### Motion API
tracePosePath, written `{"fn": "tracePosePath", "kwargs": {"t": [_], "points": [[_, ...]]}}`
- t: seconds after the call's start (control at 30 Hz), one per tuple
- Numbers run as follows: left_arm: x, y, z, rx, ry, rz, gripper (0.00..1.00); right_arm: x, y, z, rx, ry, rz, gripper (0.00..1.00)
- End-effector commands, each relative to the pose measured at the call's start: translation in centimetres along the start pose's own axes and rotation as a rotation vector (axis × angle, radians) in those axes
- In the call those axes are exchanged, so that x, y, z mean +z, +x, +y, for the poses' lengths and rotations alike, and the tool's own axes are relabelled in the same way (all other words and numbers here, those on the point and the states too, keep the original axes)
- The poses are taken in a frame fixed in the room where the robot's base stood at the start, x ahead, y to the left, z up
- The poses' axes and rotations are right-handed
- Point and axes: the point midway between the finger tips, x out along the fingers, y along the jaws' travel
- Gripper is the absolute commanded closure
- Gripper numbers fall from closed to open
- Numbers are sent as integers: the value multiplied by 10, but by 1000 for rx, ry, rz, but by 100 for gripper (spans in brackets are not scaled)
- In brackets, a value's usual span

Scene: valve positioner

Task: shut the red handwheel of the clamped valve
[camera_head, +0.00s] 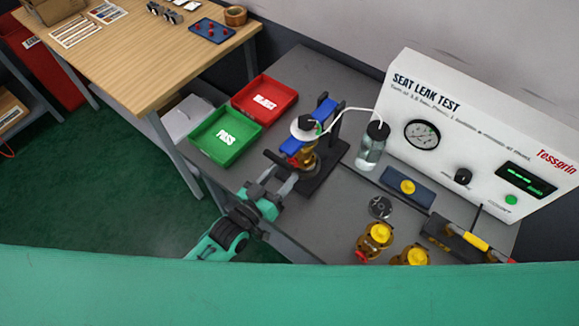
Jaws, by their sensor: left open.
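The clamped valve (306,159) is a small brass body held upright in a black stand with blue clamp parts (326,108). My right gripper is not in view.
A green PASS tray (226,136) and a red tray (265,101) lie left of the stand. A water jar (371,148) and the leak test panel (480,130) stand to the right.

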Motion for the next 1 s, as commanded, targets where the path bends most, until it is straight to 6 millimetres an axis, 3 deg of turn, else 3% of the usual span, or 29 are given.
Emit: {"fn": "tracePosePath", "kwargs": {"t": [0.2, 0.4, 0.6, 1.0], "points": [[3, -47, -1, 0, 0, -2, 48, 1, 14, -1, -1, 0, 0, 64], [2, -73, -1, -1, 0, -3, 48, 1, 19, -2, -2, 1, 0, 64], [1, -83, 0, 0, -1, -1, 48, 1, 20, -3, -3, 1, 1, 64], [0, -83, 0, 0, 0, 0, 48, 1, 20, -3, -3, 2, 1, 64]]}}
